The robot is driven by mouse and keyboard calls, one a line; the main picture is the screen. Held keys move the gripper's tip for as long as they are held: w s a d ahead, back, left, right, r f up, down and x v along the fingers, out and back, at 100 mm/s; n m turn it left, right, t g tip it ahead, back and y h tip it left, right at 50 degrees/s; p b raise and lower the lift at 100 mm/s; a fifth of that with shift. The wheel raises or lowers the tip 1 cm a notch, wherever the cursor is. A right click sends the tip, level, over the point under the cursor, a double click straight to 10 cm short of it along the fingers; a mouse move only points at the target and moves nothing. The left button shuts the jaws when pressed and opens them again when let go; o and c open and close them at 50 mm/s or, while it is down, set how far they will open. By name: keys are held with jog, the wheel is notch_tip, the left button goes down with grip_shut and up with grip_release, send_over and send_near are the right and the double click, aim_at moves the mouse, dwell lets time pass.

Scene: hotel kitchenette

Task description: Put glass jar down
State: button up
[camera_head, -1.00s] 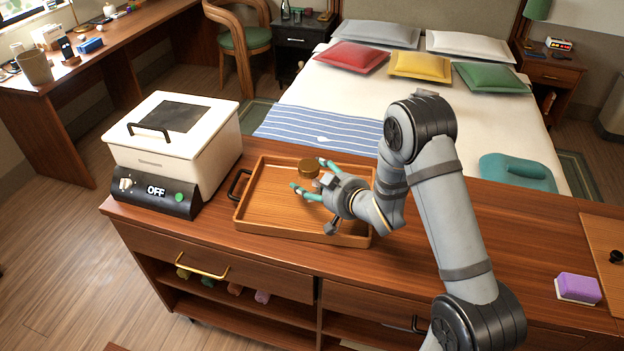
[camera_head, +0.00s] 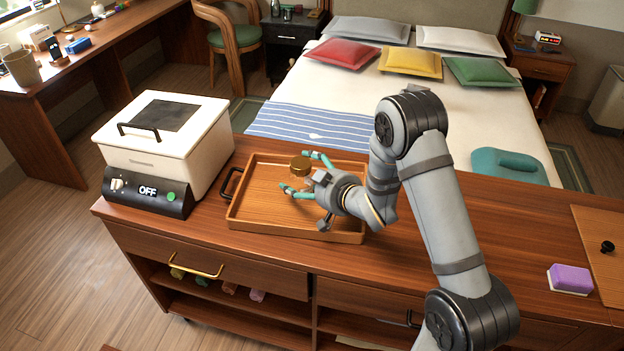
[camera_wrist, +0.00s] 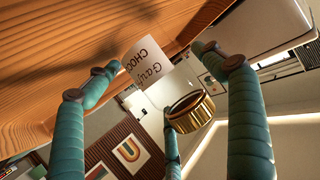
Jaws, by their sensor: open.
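The glass jar shows in the head view mainly as its brown-gold lid (camera_head: 301,163), within the wooden tray (camera_head: 262,212). The clear body is hard to make out there. In the wrist view I see its gold lid (camera_wrist: 190,111) and a white label (camera_wrist: 147,63) with dark lettering. The jar appears upright on the tray floor. My gripper (camera_head: 299,171) is open, with teal fingers spread on either side of the jar. In the wrist view, gaps show between the side fingers and the label; a third finger passes close to the lid, and contact there is unclear.
A white cooker box (camera_head: 165,140) marked OFF stands left of the tray. The tray has a raised rim and a black handle (camera_head: 232,182). A purple sponge (camera_head: 570,279) and a wooden board (camera_head: 598,240) lie far right. The counter's middle right is clear.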

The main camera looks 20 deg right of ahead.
jog(key=shift+s+d+r, duration=0.2)
jog(key=shift+s, duration=0.1)
jog(key=b+v, duration=0.1)
jog(key=v, duration=1)
jog(key=shift+s+b, duration=0.15)
jog(key=shift+b, duration=0.15)
jog(key=p+x, duration=0.1)
jog(key=x, duration=1.1)
jog(key=shift+f, duration=0.25)
jog(key=shift+r, duration=0.35)
jog(key=shift+f, duration=0.1)
